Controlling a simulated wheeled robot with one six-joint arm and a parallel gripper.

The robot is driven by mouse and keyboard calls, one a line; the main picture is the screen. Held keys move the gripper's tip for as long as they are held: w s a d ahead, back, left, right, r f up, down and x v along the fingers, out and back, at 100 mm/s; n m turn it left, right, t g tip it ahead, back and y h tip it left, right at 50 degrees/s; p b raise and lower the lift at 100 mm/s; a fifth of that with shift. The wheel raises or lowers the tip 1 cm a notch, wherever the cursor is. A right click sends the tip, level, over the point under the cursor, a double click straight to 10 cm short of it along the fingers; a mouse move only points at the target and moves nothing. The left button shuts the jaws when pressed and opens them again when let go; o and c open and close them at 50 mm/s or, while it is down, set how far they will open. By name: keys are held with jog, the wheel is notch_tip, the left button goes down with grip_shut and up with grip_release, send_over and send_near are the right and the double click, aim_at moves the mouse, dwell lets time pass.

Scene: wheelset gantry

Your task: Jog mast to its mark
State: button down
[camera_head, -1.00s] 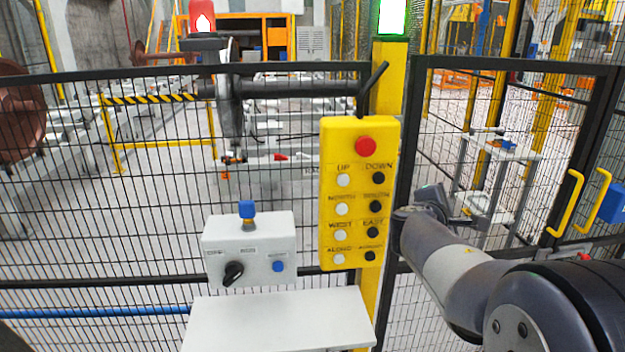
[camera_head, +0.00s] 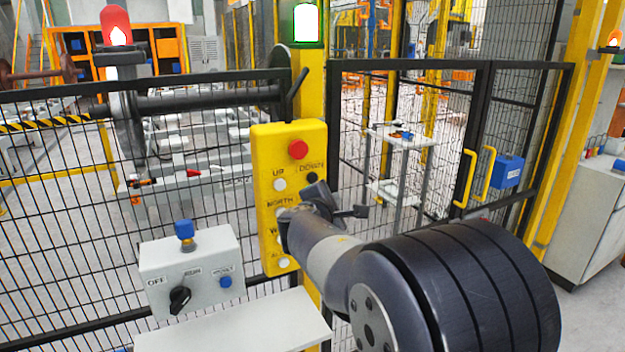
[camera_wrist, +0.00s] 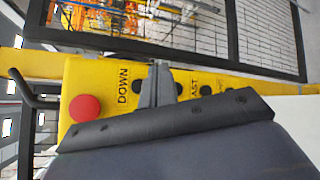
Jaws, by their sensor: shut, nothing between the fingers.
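The yellow pendant (camera_head: 260,200) hangs at the fence post, with a red button on top and two columns of labelled buttons. UP, DOWN and NORTH can be read; my arm hides much of the right column in the head view. My gripper (camera_head: 316,192) is shut and empty in front of that column. In the wrist view my gripper (camera_wrist: 158,72) covers the pendant (camera_wrist: 90,75) between the DOWN button (camera_wrist: 137,85) and a black button (camera_wrist: 179,88) below it. Contact cannot be told. I cannot identify the mast or its mark.
A grey control box (camera_head: 190,268) with a dark selector knob and blue buttons stands left of the pendant, above a white shelf (camera_head: 240,325). Red and green lamps glow. A grey cabinet stands right.

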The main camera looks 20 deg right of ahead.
aim_at(312, 178)
jog(key=w+p, duration=0.2)
jog(key=w, duration=0.6)
jog(key=shift+w+a+p, duration=0.15)
jog(key=shift+w+p, duration=0.05)
jog(key=shift+p, duration=0.1)
jog(key=shift+w, duration=0.2)
dwell(1.6)
jog(key=shift+w, duration=0.25)
